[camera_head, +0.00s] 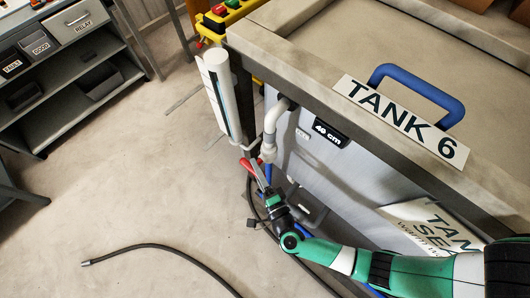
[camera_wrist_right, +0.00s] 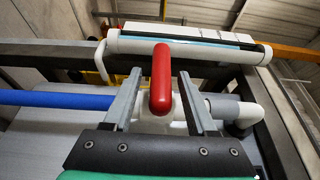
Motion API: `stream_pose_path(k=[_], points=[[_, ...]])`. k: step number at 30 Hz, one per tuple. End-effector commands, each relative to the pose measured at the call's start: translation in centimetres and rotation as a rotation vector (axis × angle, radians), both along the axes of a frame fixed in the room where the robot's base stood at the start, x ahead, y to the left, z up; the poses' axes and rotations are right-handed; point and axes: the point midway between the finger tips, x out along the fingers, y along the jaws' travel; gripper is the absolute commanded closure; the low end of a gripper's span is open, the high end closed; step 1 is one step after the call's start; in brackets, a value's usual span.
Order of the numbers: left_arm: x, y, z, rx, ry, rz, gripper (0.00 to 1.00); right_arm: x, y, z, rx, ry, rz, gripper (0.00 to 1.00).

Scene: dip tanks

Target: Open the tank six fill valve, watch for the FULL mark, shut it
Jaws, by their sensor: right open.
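The tank (camera_head: 330,145) labelled TANK 6 fills the right side of the head view. The fill valve has a red handle (camera_head: 250,166) low at the tank's corner, below a grey pipe. In the right wrist view the red handle (camera_wrist_right: 161,80) stands between the two fingers of my right gripper (camera_wrist_right: 157,100), with gaps on both sides. My right gripper (camera_head: 261,178) is open at the valve. A white level gauge tube (camera_head: 221,97) stands at the corner; it also shows in the right wrist view (camera_wrist_right: 190,48). I cannot read a FULL mark. My left gripper is not in view.
A dark hose (camera_head: 165,247) lies on the floor at the lower left. Shelves with labelled bins (camera_head: 76,20) stand at the upper left. A yellow button box (camera_head: 222,14) is behind the tank corner. A blue pipe (camera_wrist_right: 55,99) runs beside the valve.

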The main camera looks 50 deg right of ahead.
Motion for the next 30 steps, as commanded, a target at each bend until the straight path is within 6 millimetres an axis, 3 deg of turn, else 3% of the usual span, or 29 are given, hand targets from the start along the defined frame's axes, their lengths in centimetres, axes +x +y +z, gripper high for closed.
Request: stream_pose_path(k=[6,12,18,30], points=[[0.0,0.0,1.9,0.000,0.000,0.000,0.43,-5.0,2.0,0.3,-0.002,0.003,0.010,0.43],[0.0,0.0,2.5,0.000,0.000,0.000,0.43,-8.3,3.1,0.0,-0.001,0.001,0.007,0.43],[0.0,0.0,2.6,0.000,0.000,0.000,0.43,-9.3,3.2,-0.1,0.000,0.001,0.000,0.43],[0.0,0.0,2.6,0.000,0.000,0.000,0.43,-9.3,3.2,-0.1,-0.001,0.000,0.000,0.43]])
